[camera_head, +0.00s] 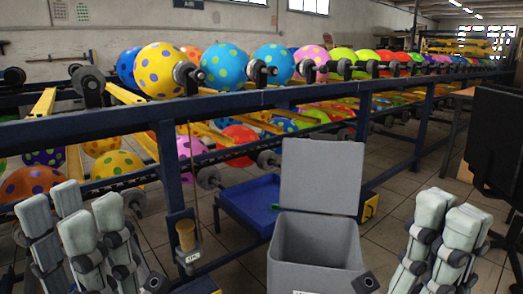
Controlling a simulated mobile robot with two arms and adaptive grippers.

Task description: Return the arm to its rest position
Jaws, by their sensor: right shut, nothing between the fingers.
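My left gripper (76,208) is at the lower left of the head view, fingers pointing up. Its pale padded fingers stand apart, with nothing seen between them. My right gripper (447,213) is at the lower right, also pointing up. Its pale fingers are together and hold nothing. Both grippers appear in front of the rack and apart from the grey bin (315,245) between them. The lower parts of both arms are cut off by the frame edge.
The grey bin has its lid (321,176) raised. A blue tray (250,208) is behind it. A dark blue rack (300,97) with several spotted balls, including a yellow one (160,72), crosses the view. A black monitor-like object (495,135) stands at right. Tiled floor (395,205) is clear between.

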